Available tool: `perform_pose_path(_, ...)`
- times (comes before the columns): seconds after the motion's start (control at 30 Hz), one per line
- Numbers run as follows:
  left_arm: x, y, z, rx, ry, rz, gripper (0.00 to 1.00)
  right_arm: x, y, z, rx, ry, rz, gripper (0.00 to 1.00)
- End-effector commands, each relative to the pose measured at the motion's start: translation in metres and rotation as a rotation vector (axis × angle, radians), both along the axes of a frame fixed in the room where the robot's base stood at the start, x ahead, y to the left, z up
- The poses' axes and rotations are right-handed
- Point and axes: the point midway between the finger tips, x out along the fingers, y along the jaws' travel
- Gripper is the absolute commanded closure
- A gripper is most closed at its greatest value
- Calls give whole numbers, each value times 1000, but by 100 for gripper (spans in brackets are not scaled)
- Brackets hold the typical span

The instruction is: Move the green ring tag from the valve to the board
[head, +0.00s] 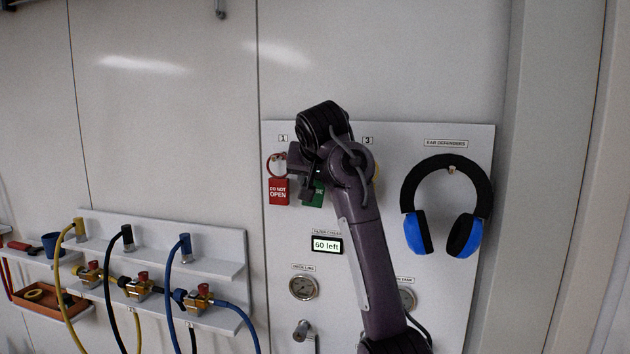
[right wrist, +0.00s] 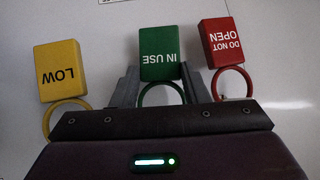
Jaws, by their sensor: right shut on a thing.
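The green ring tag (right wrist: 162,54), marked IN USE, is at the white board (head: 340,275), between the red and yellow tags. My right gripper (head: 306,186) is shut on it, with the tag's ring (right wrist: 162,92) between the fingers in the right wrist view. In the head view my arm covers most of the green tag (head: 316,200). I cannot tell whether the ring sits on a peg. Several brass valves (head: 140,288) with red knobs stand on the rack at the left. My left gripper is not in view.
A red DO NOT OPEN tag (head: 279,192) hangs under label 1. A yellow LOW tag (right wrist: 60,72) hangs on the other side. Blue ear defenders (head: 417,235) hang at the board's right. A gauge (head: 303,287) and a small display (head: 327,245) sit below.

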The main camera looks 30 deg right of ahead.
Motion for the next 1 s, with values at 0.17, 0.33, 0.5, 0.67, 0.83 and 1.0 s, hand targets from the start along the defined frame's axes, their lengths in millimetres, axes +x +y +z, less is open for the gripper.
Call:
perform_pose_path(0.17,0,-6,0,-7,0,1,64,0,0,0,-1,0,1,52)
perform_pose_path(0.33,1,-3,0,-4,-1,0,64,0,0,0,-1,0,1,34)
perform_pose_path(0.5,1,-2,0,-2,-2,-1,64,0,0,0,-1,0,1,34)
perform_pose_path(0.67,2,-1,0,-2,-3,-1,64,0,0,0,-1,0,1,34)
perform_pose_path(0.83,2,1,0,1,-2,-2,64,-1,2,0,0,0,1,34)
perform_pose_path(1.0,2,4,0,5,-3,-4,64,-6,12,1,-2,0,0,34)
